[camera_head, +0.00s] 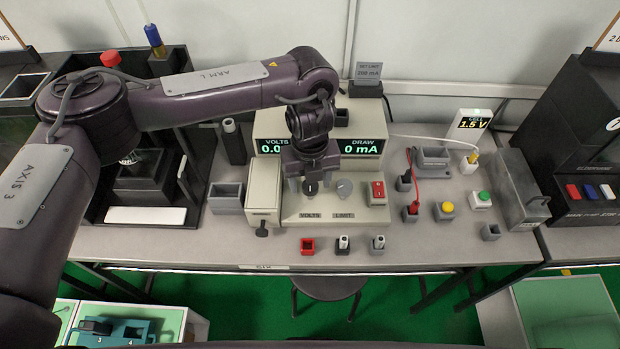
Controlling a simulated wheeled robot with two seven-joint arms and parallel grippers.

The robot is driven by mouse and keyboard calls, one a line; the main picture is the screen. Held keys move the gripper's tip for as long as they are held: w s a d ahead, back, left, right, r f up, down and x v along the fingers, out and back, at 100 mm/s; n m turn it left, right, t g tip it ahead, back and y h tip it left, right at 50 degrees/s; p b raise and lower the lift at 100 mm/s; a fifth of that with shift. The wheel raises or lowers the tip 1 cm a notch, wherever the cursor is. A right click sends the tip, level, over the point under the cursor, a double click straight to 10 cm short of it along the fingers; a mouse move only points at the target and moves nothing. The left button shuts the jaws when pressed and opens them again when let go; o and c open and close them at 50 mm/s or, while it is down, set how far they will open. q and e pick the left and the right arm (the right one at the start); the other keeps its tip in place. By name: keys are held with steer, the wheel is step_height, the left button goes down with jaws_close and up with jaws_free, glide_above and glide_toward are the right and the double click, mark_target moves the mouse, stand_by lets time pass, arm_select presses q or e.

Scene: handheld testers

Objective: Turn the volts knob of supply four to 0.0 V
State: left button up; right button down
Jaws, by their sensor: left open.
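The supply (330,207) stands on the bench with a sloped front panel. Its dark volts knob (310,188) sits above the VOLTS label, and a grey limit knob (344,189) is to its right. The volts display (271,146) shows "0.0" as far as I can see; my arm hides its right end. The draw display (362,146) reads 0 mA. My left gripper (311,179) is open and points down over the volts knob. I cannot tell whether its fingers touch the knob. My right gripper is out of view.
A red switch (377,190) is on the panel's right side. Red and black plugs, yellow (446,208) and green (481,197) buttons and a 1.5 V cell (470,124) stand further right. Small sockets (307,245) line the front. A label (264,267) on the bench edge is hard to read.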

arm_select(q)
step_height(320, 180, up, 8)
steer(key=shift+f, duration=0.1)
stand_by(0.4)
stand_by(0.4)
